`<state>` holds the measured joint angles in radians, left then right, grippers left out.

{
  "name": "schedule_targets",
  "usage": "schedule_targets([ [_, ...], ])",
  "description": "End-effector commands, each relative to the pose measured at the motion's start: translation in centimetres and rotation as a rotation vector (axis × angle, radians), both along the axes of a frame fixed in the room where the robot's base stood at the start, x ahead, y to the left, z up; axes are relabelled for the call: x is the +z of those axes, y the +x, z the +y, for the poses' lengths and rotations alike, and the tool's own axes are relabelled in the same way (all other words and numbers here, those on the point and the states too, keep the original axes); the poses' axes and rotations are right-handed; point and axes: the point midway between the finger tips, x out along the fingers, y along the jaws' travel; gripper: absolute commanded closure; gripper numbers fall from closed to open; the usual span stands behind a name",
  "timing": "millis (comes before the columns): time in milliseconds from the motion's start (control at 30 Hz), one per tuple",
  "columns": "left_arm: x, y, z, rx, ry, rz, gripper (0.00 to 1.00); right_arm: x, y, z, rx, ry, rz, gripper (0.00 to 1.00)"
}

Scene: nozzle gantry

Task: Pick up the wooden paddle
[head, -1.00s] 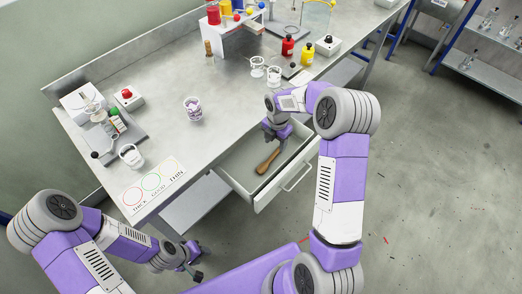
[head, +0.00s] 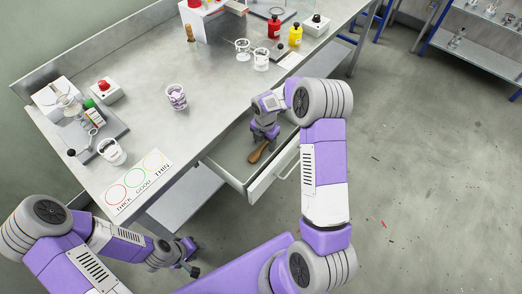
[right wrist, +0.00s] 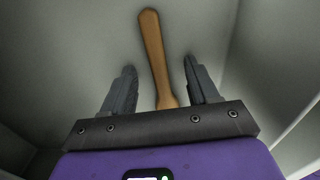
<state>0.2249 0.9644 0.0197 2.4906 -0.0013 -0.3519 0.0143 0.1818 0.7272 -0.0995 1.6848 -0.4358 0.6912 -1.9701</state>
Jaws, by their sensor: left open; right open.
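The wooden paddle (head: 260,152) lies in the open drawer (head: 229,172). In the right wrist view the paddle (right wrist: 153,50) shows as a brown handle running between the two fingers; its lower end is hidden behind the gripper body. My right gripper (head: 265,137) is inside the drawer, over the paddle. In the right wrist view my right gripper (right wrist: 159,83) is open, with one finger on each side of the paddle and a gap on both sides. My left gripper (head: 192,261) is open and empty, low in front of the bench, away from the drawer.
The drawer walls stand close around my right gripper. On the bench (head: 205,125) are a patterned cup (head: 176,97), a white-handled cup (head: 111,151), glass beakers (head: 260,58), red and yellow bottles and a THICK/GOOD/THIN card (head: 138,182). Open floor lies to the right.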

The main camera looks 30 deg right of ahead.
Motion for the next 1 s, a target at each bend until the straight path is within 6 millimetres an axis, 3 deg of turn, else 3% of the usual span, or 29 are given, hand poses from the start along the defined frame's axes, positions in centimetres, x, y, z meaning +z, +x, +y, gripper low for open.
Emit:
schedule_targets([
  [200,0.1,0.0,0.0,0.0,0.0,0.0,0.57,0.1,0.1,0.0,0.0,0.0,-0.002,0.44],
  [567,0.1,0.0,0.0,0.0,0.0,0.0,0.57,0.1,0.1,0.0,-0.001,0.0,-0.002,0.99],
  [833,0.2,0.0,0.0,0.0,0.0,0.0,0.57,0.4,0.1,0.0,-0.001,0.0,-0.002,1.0],
  [1000,1.1,0.0,0.0,0.0,0.0,0.0,0.57,2.8,0.1,-0.1,-0.001,-0.001,-0.005,1.0],
])
